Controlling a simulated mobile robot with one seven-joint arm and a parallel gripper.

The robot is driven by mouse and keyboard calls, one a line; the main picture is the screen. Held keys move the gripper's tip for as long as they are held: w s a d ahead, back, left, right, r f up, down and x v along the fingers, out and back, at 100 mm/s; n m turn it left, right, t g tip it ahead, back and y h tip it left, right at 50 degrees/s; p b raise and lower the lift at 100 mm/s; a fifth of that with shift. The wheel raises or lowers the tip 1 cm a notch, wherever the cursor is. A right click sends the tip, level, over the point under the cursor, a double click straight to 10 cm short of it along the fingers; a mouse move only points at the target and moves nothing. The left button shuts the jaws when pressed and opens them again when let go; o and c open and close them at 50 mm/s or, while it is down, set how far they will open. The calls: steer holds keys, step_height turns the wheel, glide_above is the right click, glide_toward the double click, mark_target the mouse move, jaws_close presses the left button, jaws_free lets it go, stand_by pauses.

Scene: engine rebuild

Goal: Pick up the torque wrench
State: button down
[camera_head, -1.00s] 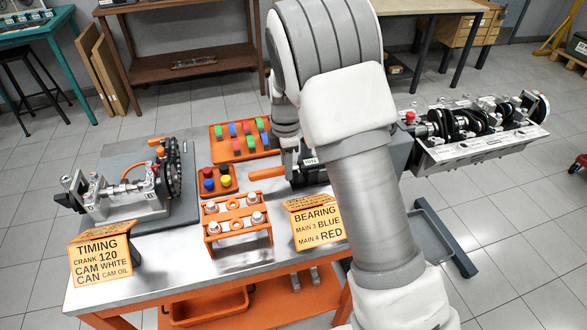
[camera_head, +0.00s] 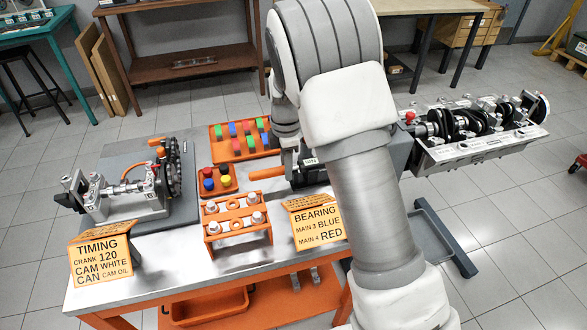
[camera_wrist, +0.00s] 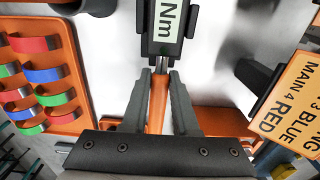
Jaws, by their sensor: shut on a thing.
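The torque wrench shows in the wrist view with its orange handle (camera_wrist: 157,108) and a dark body with an "Nm" label (camera_wrist: 168,18). In the head view its orange handle (camera_head: 267,173) points left, near the far side of the bench. My gripper (camera_wrist: 160,80) is shut on the handle, one finger on each side, close to the dark body. In the head view my arm hides most of the gripper and part of the wrench. Whether the wrench touches its support cannot be told.
An orange tray of coloured bearing shells (camera_head: 242,154) and a small tray of coloured caps (camera_head: 207,192) lie left of the wrench. A bearing sign (camera_head: 315,224) and an orange rack (camera_head: 212,238) stand nearer. The engine block (camera_head: 480,150) is at right.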

steer(key=shift+r, duration=0.1)
step_height(320, 180, up, 10)
steer(key=shift+p, duration=0.65)
steer(key=c, duration=1.4)
jaws_free()
jaws_close()
